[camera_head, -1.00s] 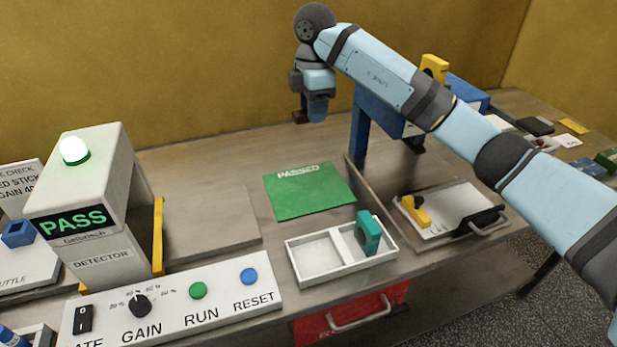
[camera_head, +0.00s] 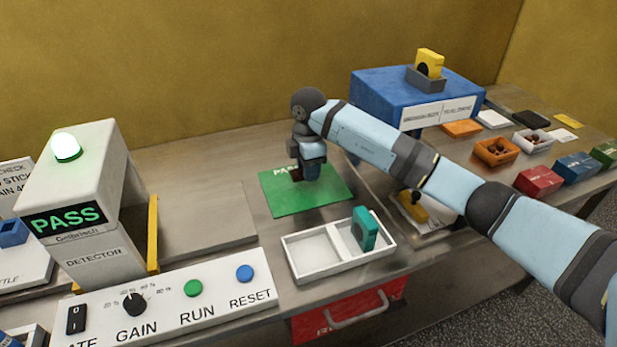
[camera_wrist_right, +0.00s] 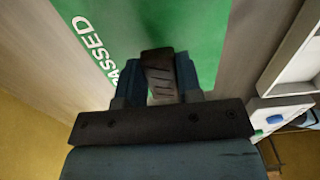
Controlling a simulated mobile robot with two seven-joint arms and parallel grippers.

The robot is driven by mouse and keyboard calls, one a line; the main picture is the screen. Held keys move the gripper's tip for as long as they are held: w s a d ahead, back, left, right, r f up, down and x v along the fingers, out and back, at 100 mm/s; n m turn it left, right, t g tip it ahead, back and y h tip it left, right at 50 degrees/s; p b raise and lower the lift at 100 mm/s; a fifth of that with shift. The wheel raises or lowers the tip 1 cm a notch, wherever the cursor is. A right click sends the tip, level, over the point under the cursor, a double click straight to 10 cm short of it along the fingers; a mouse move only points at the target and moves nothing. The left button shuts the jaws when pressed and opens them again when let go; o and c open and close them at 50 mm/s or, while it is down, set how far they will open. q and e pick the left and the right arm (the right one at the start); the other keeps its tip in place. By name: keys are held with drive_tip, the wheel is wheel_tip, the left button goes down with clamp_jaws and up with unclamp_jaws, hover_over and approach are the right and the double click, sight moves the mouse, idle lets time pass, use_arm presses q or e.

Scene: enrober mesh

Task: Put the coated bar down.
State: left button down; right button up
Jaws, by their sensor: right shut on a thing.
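My right gripper (camera_head: 303,172) is over the green PASSED mat (camera_head: 310,202), at its far part. It is shut on the dark brown coated bar (camera_head: 295,174), which is mostly hidden by the gripper in the head view. In the right wrist view the bar (camera_wrist_right: 158,72) sits between the two fingers, with the green mat (camera_wrist_right: 200,30) behind it. I cannot tell whether the bar touches the mat. My left gripper is not in view.
A white divided tray (camera_head: 312,257) with a teal block (camera_head: 364,229) stands in front of the mat. The detector (camera_head: 85,200) showing PASS is at the left, with a control panel (camera_head: 165,300). A blue stand (camera_head: 390,95) is behind my right arm.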

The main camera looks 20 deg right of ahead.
drive_tip(key=shift+f, duration=1.55)
drive_tip(key=o, duration=0.7)
drive_tip(key=shift+f, duration=0.15)
wheel_tip(320, 180, up, 12)
drive_tip(key=shift+r, duration=0.2)
drive_tip(key=shift+f, duration=0.1)
